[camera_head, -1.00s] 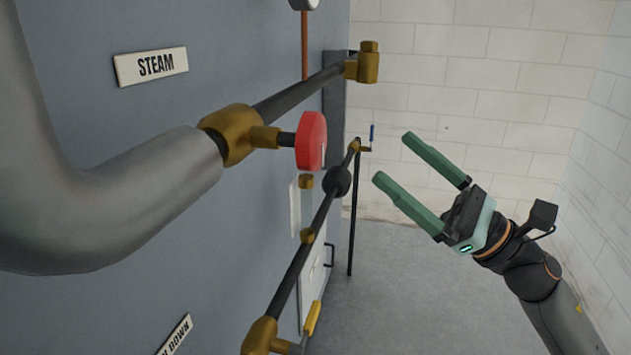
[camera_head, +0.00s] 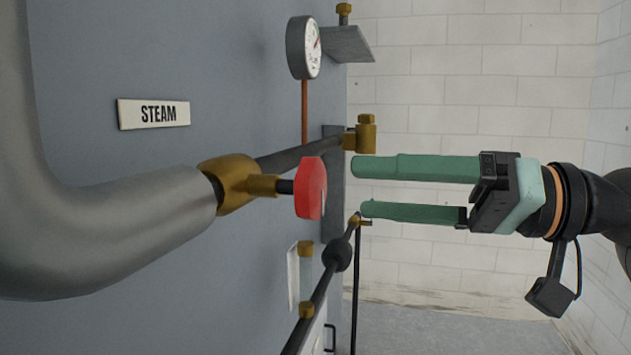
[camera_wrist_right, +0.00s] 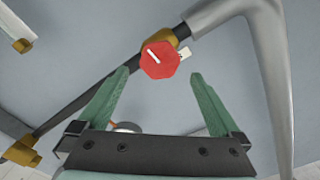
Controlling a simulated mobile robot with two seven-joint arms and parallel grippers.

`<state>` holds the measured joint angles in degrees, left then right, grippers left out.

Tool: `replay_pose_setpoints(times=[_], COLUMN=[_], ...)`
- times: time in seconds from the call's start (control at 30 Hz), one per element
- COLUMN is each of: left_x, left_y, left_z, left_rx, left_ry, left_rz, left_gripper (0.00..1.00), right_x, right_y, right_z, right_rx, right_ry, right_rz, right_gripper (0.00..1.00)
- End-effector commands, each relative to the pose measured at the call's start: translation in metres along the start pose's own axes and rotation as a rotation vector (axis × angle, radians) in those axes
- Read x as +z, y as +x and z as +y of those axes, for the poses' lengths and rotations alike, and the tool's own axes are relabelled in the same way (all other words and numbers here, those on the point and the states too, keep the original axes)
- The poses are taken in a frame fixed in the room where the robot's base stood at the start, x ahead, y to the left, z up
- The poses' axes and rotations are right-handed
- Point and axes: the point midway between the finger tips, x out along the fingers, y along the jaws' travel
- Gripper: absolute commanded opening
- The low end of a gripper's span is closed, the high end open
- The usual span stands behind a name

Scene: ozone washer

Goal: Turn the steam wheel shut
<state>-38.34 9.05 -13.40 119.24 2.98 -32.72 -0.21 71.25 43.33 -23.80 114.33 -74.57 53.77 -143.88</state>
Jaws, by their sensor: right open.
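The steam wheel (camera_head: 311,188) is a red knob on a short dark stem from a brass valve (camera_head: 237,185), near the STEAM label (camera_head: 153,114). My right gripper (camera_head: 362,188) is open, its two green fingers pointing left at the wheel. A gap shows between the fingertips and the wheel in the head view. In the right wrist view the wheel (camera_wrist_right: 160,59) faces the camera with a white line on it. It appears beyond the fingertips (camera_wrist_right: 160,74), roughly midway between them and a little above. My left gripper is out of view.
A thick grey pipe (camera_head: 110,235) bends into the valve from the left. A gauge (camera_head: 303,47) and a brass fitting (camera_head: 366,134) are above and behind. A lower dark pipe (camera_head: 322,290) runs below the wheel. Open room lies right, before the white wall.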

Motion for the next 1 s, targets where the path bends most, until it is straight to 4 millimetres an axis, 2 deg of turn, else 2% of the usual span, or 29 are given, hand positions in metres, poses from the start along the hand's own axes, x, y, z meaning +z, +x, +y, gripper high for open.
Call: replay_pose_setpoints(times=[0.1, 0.3, 0.5, 0.77, 1.0], left_x=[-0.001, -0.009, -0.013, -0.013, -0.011], left_y=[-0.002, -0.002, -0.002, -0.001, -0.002], left_z=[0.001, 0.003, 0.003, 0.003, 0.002], left_rx=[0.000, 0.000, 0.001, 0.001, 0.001], left_ry=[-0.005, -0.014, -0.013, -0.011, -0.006], left_rz=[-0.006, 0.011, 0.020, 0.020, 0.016], left_gripper=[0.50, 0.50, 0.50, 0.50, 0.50], right_x=[-0.001, -0.001, -0.001, 0.000, 0.000], right_y=[0.026, 0.057, 0.069, 0.070, 0.070], right_z=[-0.002, -0.001, 0.000, 0.000, 0.000], right_rx=[-0.005, -0.004, -0.003, -0.002, -0.002], right_ry=[0.001, 0.004, 0.003, 0.003, 0.004], right_rz=[-0.001, -0.001, 0.002, 0.002, 0.002], right_gripper=[1.00, 1.00, 1.00, 1.00, 0.74])
